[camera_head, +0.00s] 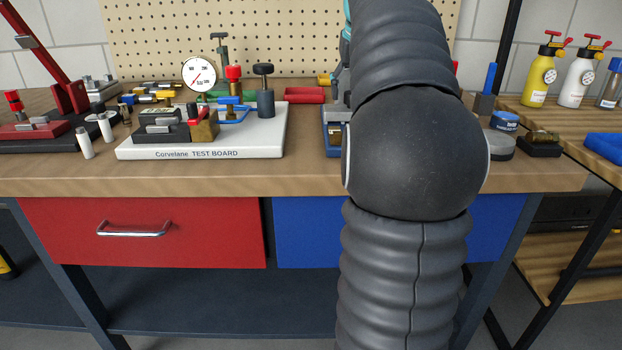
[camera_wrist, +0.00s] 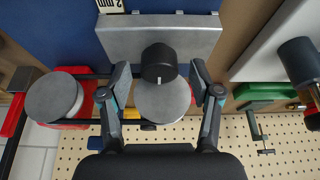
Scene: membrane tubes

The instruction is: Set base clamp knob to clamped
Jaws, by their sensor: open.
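A black round knob (camera_wrist: 159,62) with a small white mark on its lower edge shows in the wrist view, in front of a grey metal block (camera_wrist: 200,38) on a blue base (camera_wrist: 55,25). I take it to be the base clamp knob, but I see no readable clamped label. My gripper (camera_wrist: 160,76) is open, with one finger on each side of the knob and a gap on both sides.
A grey disc (camera_wrist: 165,103) lies behind the knob; another disc (camera_wrist: 53,96) is at left. A white board edge (camera_wrist: 268,45) and green part (camera_wrist: 262,91) are at right. In the head view the white test board (camera_head: 200,148) stands left of my arm.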

